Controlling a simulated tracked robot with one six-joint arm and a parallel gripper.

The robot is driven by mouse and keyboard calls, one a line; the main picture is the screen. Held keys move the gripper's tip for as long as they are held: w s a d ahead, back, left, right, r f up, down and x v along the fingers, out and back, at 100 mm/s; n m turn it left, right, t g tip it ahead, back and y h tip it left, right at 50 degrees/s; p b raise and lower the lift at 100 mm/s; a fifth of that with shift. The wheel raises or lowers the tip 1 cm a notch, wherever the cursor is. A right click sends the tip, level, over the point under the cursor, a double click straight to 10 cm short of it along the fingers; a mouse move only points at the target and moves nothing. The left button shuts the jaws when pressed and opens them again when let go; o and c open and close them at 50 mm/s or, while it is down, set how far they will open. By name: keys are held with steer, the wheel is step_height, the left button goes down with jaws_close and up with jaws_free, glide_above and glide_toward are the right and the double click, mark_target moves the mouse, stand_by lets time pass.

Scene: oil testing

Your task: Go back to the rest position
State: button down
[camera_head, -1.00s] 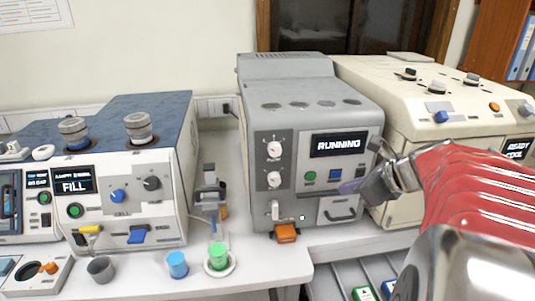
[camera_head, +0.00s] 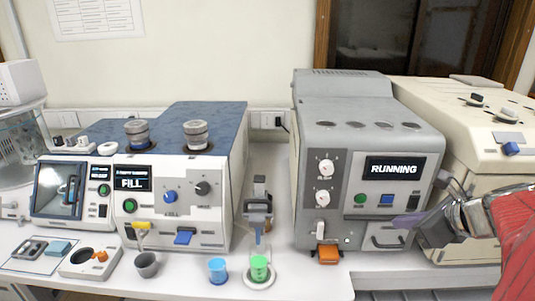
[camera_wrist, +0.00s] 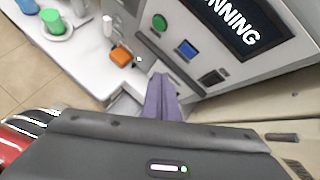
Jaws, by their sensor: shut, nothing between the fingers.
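My gripper (camera_head: 408,222) is at the right of the head view, in front of the lower right of the grey machine (camera_head: 345,215), whose display reads RUNNING. In the wrist view my gripper's purple fingers (camera_wrist: 161,98) are closed together and empty. They point toward the front of the grey machine (camera_wrist: 215,70), below its blue button (camera_wrist: 187,48). My red arm comes in from the right edge and hides part of the cream machine (camera_head: 470,135). I cannot tell whether the fingertips touch the machine's front.
A green cup (camera_head: 259,266) on a white saucer, a blue cup (camera_head: 217,269) and a grey cup (camera_head: 147,265) stand along the bench's front. An orange part (camera_head: 328,253) juts from the grey machine's base. A blue-topped machine reading FILL (camera_head: 130,184) stands left.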

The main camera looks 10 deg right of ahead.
steer(key=w+a+f+n+g+y, duration=0.1)
steer(key=w+a+n+g+y, duration=0.15)
steer(key=a+n, duration=1.25)
steer(key=s+a+f+n+g+h, duration=0.1)
steer(key=s+a+f+n+h, duration=0.2)
steer(key=s+a+n, duration=0.7)
steer(key=a+n, duration=0.2)
steer(key=n, duration=0.4)
steer(key=shift+s+a+f+n, duration=0.2)
steer(key=shift+s+a+n, duration=0.1)
steer(key=shift+n, duration=0.1)
steer(key=shift+a, duration=0.1)
stand_by(0.7)
